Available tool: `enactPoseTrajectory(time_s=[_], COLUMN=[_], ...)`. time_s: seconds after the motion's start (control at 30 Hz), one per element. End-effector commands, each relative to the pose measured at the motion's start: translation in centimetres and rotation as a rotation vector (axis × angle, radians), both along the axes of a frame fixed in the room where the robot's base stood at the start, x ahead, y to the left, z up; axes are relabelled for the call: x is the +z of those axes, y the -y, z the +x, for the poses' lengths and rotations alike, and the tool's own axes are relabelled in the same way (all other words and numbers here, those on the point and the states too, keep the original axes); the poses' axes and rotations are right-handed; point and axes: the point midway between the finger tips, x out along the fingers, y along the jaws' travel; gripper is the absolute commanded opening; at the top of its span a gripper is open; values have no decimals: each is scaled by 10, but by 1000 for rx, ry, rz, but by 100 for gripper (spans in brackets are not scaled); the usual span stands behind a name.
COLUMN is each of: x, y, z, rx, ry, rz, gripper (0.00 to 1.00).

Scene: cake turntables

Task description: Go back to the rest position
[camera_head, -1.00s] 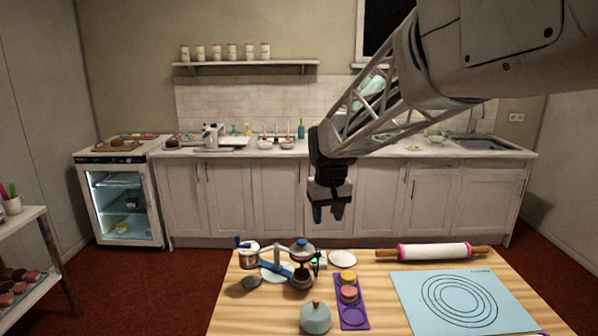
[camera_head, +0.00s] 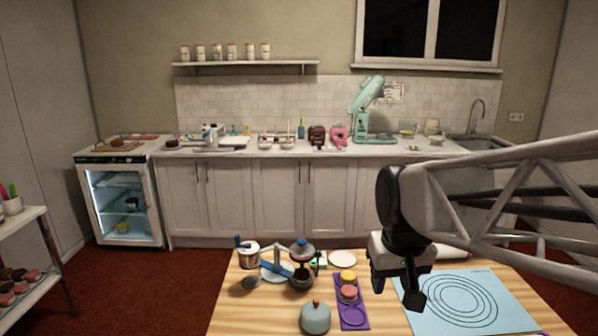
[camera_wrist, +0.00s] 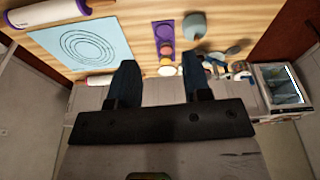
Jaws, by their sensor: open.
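My gripper (camera_head: 397,292) hangs in the air over the right half of the wooden table in the head view, in front of the blue mat's left part. In the wrist view its two dark fingers (camera_wrist: 160,82) stand apart with nothing between them. The cake turntables (camera_head: 276,268) stand at the table's back left, with a dark round piece and a blue-topped part on them. A purple tray (camera_head: 353,318) holds a yellow and a pink round cake. The tray also shows in the wrist view (camera_wrist: 164,30), beyond the fingers.
A light blue mat (camera_head: 470,300) with drawn rings lies on the table's right. A rolling pin (camera_head: 453,252) behind it is partly hidden by my arm. A grey-blue lidded pot (camera_head: 315,318) stands at the front. A white plate (camera_head: 342,258) lies at the back.

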Motion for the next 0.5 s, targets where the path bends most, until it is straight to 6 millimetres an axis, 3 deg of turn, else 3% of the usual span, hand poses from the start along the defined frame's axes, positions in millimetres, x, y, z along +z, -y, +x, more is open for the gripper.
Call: enactPoseTrajectory(time_s=[0.3, 0.5], x=[-22, -35], y=[17, 22], z=[-74, -104], rx=[-56, -81], ry=[27, 38], rz=[4, 5], gripper=[45, 45])
